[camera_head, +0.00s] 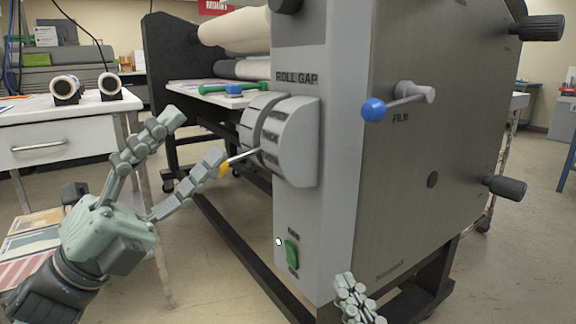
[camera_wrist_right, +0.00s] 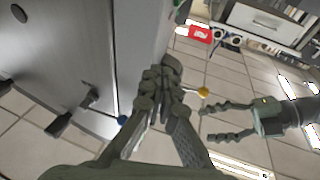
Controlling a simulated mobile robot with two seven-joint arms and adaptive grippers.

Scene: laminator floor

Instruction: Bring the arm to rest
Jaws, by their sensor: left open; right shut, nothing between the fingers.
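My left gripper (camera_head: 198,138) is open and empty at the left, in front of the laminator's roll-gap dial (camera_head: 290,140). Its lower fingertip is close to the yellow-tipped lever (camera_head: 223,169); I cannot tell whether they touch. In the right wrist view the left gripper (camera_wrist_right: 203,122) appears with its fingers apart, pointing towards the yellow knob (camera_wrist_right: 203,92). My right gripper (camera_head: 357,297) is low at the bottom edge of the head view, in front of the laminator. The right wrist view shows its fingers (camera_wrist_right: 165,78) together and empty.
The grey laminator (camera_head: 430,190) fills the centre and right. A blue-knobbed film lever (camera_head: 373,110) and black knobs (camera_head: 508,187) stick out from it. A green switch (camera_head: 291,252) sits low on its front. A white table (camera_head: 60,150) with rolls stands at the left.

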